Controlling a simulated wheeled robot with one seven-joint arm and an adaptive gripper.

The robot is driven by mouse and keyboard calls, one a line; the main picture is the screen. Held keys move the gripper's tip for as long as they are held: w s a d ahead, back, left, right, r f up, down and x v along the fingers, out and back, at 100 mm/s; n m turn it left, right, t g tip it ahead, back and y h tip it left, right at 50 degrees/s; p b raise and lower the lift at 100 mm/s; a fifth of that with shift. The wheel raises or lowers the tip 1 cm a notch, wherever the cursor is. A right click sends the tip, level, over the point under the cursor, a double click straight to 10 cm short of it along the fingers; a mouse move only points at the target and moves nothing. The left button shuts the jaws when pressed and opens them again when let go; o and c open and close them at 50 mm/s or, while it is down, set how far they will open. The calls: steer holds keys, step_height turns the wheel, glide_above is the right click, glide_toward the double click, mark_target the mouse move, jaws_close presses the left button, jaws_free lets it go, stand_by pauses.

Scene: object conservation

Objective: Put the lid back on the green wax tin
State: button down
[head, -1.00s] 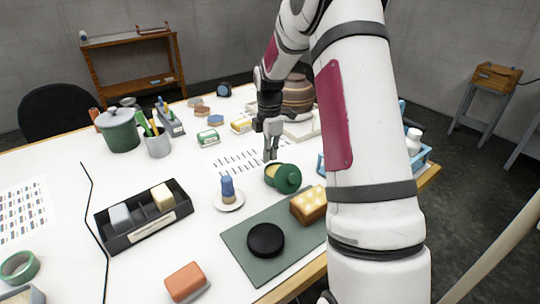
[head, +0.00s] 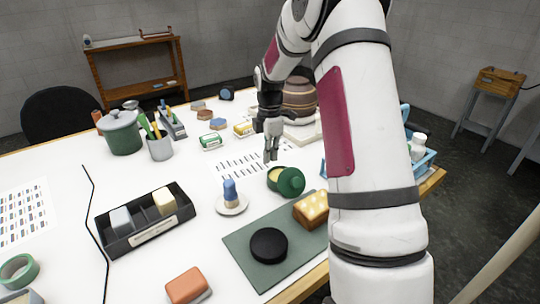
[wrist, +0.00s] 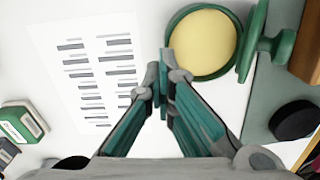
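The green wax tin (head: 273,178) stands open on the white table, with pale yellow wax inside. It also shows in the wrist view (wrist: 203,42), at the top right of the fingers. Its green lid (head: 291,182) is off, tilted up on edge beside the tin at its right. In the wrist view the lid (wrist: 262,42) is seen nearly edge-on, with its knob pointing away from the tin. My gripper (head: 270,158) is above the table just behind the tin, pointing down. Its fingertips are together and hold nothing.
A green mat (head: 238,248) with a black puck (head: 268,245) and a bread-like block (head: 311,208) lies in front of the tin. A saucer with a blue-topped object (head: 230,192) stands at its left. A printed sheet (head: 235,163) lies behind it.

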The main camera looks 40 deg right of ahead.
steer(key=shift+w+r+b, duration=0.25)
steer(key=shift+w+b, duration=0.5)
steer(key=shift+w, duration=0.45)
steer(key=shift+w+r+b, duration=0.25)
steer(key=shift+w+b, duration=0.45)
steer(key=shift+w, duration=0.5)
stand_by(1.2)
steer(key=w+b, duration=0.4)
steer(key=w, duration=0.2)
steer(key=shift+w+r, duration=0.4)
steer(key=shift+r, duration=0.05)
stand_by(3.4)
